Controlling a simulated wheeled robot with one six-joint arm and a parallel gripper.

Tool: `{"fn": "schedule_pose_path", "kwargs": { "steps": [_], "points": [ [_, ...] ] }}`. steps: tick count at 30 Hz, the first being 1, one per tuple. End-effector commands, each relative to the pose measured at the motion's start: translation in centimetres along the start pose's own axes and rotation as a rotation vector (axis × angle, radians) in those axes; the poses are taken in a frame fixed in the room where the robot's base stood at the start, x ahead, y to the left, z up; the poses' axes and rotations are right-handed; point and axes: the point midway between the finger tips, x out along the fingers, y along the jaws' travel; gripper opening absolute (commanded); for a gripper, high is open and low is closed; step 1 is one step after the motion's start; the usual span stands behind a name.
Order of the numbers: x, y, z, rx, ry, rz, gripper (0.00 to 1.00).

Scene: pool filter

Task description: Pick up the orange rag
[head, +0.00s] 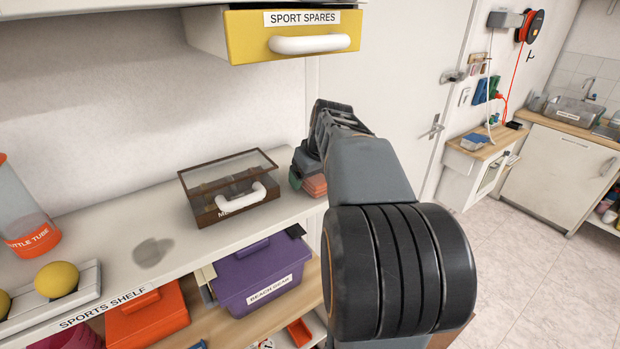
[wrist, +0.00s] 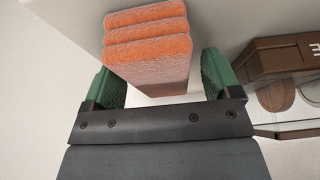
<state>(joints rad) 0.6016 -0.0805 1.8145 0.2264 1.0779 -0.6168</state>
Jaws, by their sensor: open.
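The orange rag (head: 315,185) is folded into several layers and lies on the white shelf at its right end. My arm partly hides it in the head view. In the wrist view the rag (wrist: 148,45) shows its stacked folds at the top centre. My gripper (wrist: 157,80) is open, with one green finger pad to each side of the rag in the picture. Gaps show between the pads and the rag. I cannot tell how deep the rag sits between them. In the head view my gripper (head: 304,170) is right above and beside the rag.
A brown glass-lidded case (head: 229,187) with a white handle stands left of the rag; its edge (wrist: 275,55) shows in the wrist view. A yellow drawer (head: 240,38) hangs above. A purple bin (head: 258,272) sits below. A clear tube (head: 22,205) and yellow balls (head: 57,279) are farther left.

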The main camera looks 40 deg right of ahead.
Motion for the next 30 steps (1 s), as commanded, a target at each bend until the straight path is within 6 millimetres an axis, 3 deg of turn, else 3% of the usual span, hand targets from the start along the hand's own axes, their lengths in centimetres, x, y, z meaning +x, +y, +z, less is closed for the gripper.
{"fn": "schedule_pose_path", "kwargs": {
  "steps": [16, 30],
  "points": [
    [0.20, -0.08, 0.03, -0.002, 0.000, 0.000, 0.82],
    [0.17, -0.07, 0.03, -0.002, 0.000, 0.000, 0.37]
  ]
}}
